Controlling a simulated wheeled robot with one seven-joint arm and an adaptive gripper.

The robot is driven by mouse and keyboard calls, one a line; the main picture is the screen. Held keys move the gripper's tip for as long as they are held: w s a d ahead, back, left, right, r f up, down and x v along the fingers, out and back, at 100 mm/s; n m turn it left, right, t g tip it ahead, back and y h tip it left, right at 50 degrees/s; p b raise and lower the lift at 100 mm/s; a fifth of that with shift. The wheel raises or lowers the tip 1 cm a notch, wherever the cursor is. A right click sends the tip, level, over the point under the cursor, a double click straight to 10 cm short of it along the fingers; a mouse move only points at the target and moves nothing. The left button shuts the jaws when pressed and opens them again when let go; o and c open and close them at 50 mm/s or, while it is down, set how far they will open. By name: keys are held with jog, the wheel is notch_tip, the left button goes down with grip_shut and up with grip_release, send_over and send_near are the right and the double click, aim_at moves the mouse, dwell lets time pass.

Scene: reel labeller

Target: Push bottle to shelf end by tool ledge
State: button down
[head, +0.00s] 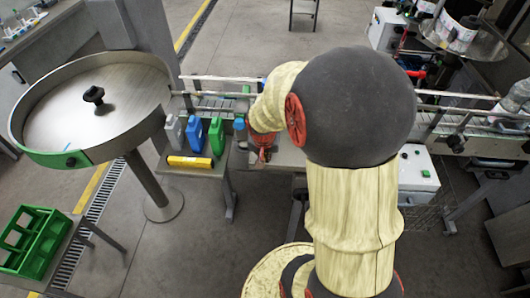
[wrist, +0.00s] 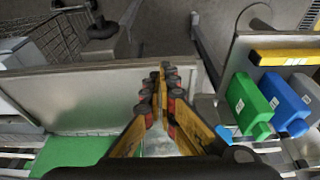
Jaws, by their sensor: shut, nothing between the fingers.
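Green (head: 216,136), blue (head: 194,133) and whitish (head: 173,131) bottles stand in a row on a small shelf (head: 207,171). A yellow tool (head: 190,161) lies along its front edge. A blue-capped item (head: 240,130) is right of the green bottle, partly hidden. In the wrist view, the green (wrist: 250,105), blue (wrist: 285,102) and whitish (wrist: 309,92) bottles and the tool (wrist: 285,56) are to the right of my gripper (wrist: 163,72). My gripper is shut and empty, apart from these bottles. In the head view my arm partly hides it (head: 264,154).
A conveyor (head: 215,100) runs behind the shelf. A round steel table (head: 100,100) stands left, with a green crate (head: 32,238) below. A metal panel (wrist: 80,97) lies beside and below my fingers in the wrist view. A white box (head: 417,172) is right.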

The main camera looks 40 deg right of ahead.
jog(key=w+d+f, duration=0.1)
jog(key=d+f, duration=0.1)
jog(key=w+d+f+p, duration=0.1)
jog(key=f, duration=0.1)
jog(key=shift+w, duration=0.3)
jog(key=shift+w+d, duration=0.4)
jog(key=shift+d, duration=0.1)
jog(key=shift+w+d+b, duration=0.35)
jog(key=shift+w+d, duration=0.3)
jog(key=shift+d, duration=0.2)
jog(key=shift+a, duration=0.1)
